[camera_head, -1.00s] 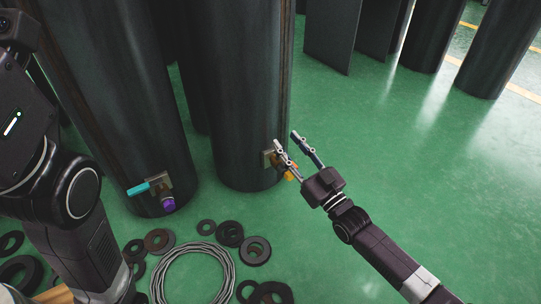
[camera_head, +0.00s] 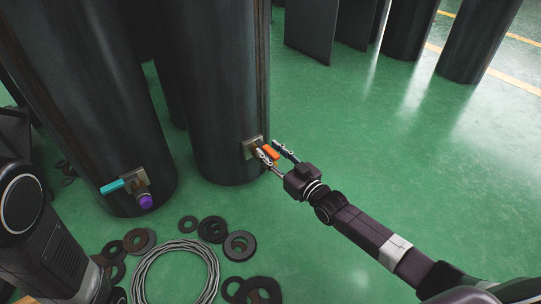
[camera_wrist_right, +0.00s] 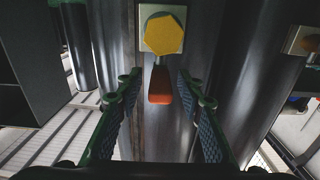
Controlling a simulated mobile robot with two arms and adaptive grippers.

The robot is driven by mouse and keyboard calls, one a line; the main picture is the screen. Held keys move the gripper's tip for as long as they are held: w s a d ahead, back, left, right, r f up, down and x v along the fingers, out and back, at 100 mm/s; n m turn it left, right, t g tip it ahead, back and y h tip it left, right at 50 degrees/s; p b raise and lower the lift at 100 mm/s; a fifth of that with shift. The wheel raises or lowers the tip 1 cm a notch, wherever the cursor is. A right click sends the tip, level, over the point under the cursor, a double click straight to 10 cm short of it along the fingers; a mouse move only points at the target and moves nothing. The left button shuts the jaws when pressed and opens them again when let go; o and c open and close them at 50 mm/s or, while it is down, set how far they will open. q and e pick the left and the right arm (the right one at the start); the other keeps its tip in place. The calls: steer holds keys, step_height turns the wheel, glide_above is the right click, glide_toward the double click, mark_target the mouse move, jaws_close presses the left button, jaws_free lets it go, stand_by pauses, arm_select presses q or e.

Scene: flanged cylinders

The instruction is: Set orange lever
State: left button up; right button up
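The orange lever (camera_head: 271,153) sits on a small square mount (camera_head: 251,147) low on the right dark cylinder (camera_head: 220,80). In the right wrist view the orange lever (camera_wrist_right: 159,86) hangs down below a yellow hexagonal knob (camera_wrist_right: 163,35). My right gripper (camera_head: 267,149) is open at the lever. In the wrist view its two fingers (camera_wrist_right: 159,78) stand on either side of the lever, with gaps showing on both sides. The knob is hidden in the head view. My left gripper is out of view; only links of my left arm show at the left.
The left cylinder (camera_head: 95,90) carries a cyan lever (camera_head: 112,187) and a purple knob (camera_head: 146,201). A coil of cable (camera_head: 207,257) and several dark rings (camera_head: 240,246) lie on the floor in front. The green floor (camera_head: 370,160) at the right is clear.

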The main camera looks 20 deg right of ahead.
steer(key=shift+w, duration=0.1)
jaws_close()
stand_by(0.5)
